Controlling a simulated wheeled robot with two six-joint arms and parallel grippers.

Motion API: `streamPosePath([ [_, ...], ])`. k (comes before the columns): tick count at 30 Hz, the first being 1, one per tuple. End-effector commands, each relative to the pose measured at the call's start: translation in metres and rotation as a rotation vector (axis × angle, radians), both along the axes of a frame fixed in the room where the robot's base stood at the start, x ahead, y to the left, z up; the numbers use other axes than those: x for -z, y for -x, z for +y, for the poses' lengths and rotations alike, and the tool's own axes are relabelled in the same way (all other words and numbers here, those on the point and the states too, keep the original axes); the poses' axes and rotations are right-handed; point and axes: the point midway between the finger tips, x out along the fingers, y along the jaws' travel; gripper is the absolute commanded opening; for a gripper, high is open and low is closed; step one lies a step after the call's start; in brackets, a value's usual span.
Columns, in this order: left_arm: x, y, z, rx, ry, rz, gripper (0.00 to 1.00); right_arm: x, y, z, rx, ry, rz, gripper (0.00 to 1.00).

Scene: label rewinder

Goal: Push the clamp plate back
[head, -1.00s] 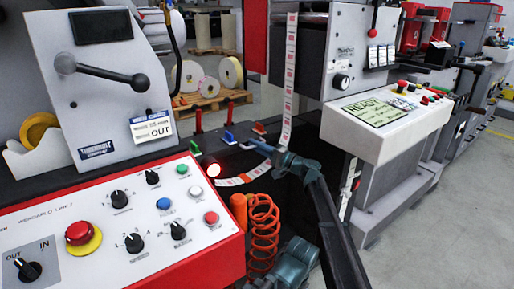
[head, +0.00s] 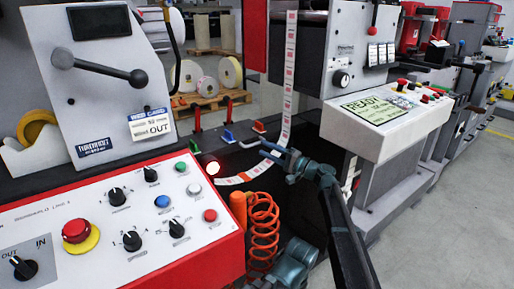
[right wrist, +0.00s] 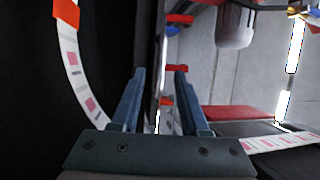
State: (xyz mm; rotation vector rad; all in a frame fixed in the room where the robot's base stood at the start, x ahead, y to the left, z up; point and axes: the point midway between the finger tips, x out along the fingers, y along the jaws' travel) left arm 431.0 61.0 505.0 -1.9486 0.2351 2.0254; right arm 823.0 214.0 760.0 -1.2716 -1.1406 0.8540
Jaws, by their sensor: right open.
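I cannot single out the clamp plate with certainty. Small tabs stand along the dark bed behind the red-edged control panel: a blue one (head: 228,136) and a red one (head: 259,127). A white label web with red marks (head: 285,110) comes down from the right machine and curves left past my gripper. My right gripper (head: 267,150) is at this web, beyond the orange coiled hose, its fingers toward the tabs. In the right wrist view its two blue-grey fingers (right wrist: 158,85) are apart with nothing held between them.
The control panel (head: 120,215) with knobs and buttons fills the lower left. An orange coiled hose (head: 262,225) hangs just right of it. A white console with a READY screen (head: 378,108) stands to the right. Grey floor is open at the far right.

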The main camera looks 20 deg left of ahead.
Motion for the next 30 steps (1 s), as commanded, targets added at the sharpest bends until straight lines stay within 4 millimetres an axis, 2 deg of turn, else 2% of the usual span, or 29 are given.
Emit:
streamPosePath([
  [1,0.004,0.000,0.000,0.001,0.000,0.000,0.00,0.004,0.005,-0.013,0.002,0.000,0.000,0.45],
  [6,0.009,0.000,0.000,0.002,0.001,0.000,0.00,0.009,0.013,-0.044,0.002,0.000,0.000,0.45],
  [12,0.013,0.000,0.000,0.003,0.002,0.000,0.00,0.013,0.019,-0.068,0.001,0.000,0.000,0.45],
  [18,0.014,0.000,0.000,0.003,0.002,0.000,0.00,0.014,0.021,-0.076,-0.001,0.000,0.000,0.45],
  [26,0.014,0.000,0.000,0.003,0.002,0.000,0.00,0.014,0.021,-0.076,-0.001,0.000,0.000,0.45],
  [30,0.014,0.000,0.000,0.003,0.002,0.000,0.00,0.024,0.034,-0.079,-0.006,0.053,-0.005,0.45],
])
